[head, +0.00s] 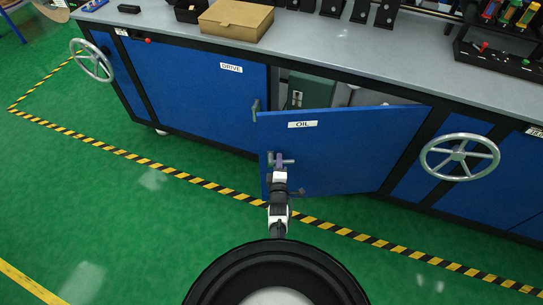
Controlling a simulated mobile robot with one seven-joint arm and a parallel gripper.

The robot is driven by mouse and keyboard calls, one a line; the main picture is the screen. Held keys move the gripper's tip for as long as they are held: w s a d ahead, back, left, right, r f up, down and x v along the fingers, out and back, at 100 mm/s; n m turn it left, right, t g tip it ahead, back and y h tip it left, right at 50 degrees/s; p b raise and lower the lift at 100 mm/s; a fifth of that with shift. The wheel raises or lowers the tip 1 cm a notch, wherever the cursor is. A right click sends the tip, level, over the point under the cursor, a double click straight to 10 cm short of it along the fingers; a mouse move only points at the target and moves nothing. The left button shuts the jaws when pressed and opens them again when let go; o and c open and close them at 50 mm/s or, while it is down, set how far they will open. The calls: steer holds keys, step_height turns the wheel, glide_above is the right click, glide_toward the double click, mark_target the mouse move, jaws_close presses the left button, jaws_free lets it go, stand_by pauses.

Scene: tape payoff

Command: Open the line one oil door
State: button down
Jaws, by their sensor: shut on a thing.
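The blue oil door (345,150), labelled OIL, stands partly open in the head view. It is hinged on its right side, and its left edge is swung out from the cabinet. My gripper (279,165) is at the door's left part, shut on the small grey door handle (288,161). The fingers hide part of the handle. Behind the open door's top edge, a grey-green unit (309,90) shows inside the cabinet.
The blue drive door (200,90) to the left is closed. Handwheels stand out at left (92,60) and right (459,157). A cardboard box (236,19) sits on the grey worktop (330,45). Green floor with a striped tape line (190,179) lies clear in front.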

steer(key=shift+s+d, duration=0.1)
steer(key=shift+d, duration=0.05)
steer(key=c, duration=1.4)
jaws_free()
steer(key=shift+s, duration=0.1)
steer(key=s+p, duration=0.4)
steer(key=s, duration=0.9)
steer(key=shift+s, duration=0.3)
